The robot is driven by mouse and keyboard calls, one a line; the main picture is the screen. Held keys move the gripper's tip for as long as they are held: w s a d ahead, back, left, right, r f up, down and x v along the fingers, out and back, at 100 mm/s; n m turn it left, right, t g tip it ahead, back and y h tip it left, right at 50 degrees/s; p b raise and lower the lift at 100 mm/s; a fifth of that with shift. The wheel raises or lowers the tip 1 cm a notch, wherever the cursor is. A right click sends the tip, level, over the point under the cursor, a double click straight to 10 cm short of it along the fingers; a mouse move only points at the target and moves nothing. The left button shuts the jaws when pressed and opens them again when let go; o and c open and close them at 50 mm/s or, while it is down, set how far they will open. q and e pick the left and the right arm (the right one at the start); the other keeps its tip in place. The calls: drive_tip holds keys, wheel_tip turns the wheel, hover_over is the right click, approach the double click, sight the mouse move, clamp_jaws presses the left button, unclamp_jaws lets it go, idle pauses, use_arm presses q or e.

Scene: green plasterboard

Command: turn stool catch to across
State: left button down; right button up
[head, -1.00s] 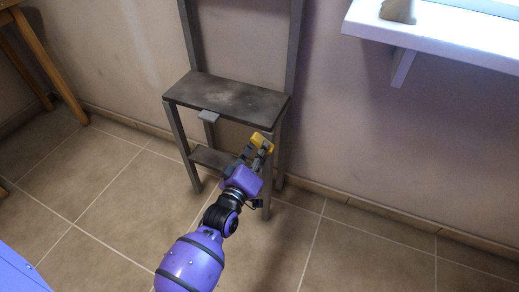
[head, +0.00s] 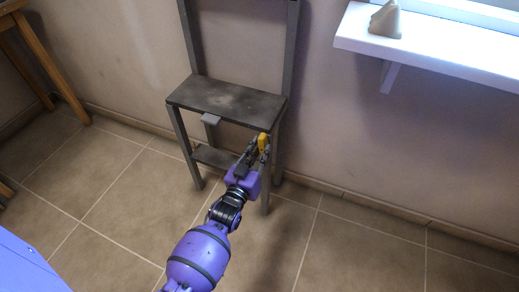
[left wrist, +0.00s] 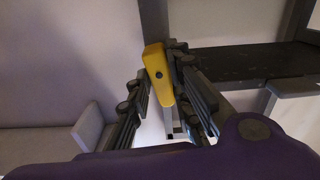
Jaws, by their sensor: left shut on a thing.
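The dark grey stool (head: 228,99) stands against the wall, its tall back posts rising behind the seat. The yellow catch (head: 262,143) is at the seat's front right corner and looks upright in the head view. The right gripper is not in view.
A white shelf (head: 440,43) with a beige object (head: 385,20) is on the right wall. A wooden table (head: 30,55) stands at the left. The tiled floor in front is clear.

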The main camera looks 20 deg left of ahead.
use_arm(q)
drive_tip(key=shift+f+m, duration=0.15)
drive_tip(key=shift+m, duration=0.45)
drive_tip(key=shift+a, duration=0.1)
drive_tip(key=c, duration=1.6)
unclamp_jaws()
drive_tip(key=shift+s, duration=0.15)
drive_tip(key=s, duration=1.1)
drive_tip(key=shift+s+a, duration=0.15)
drive_tip(key=shift+s, duration=0.25)
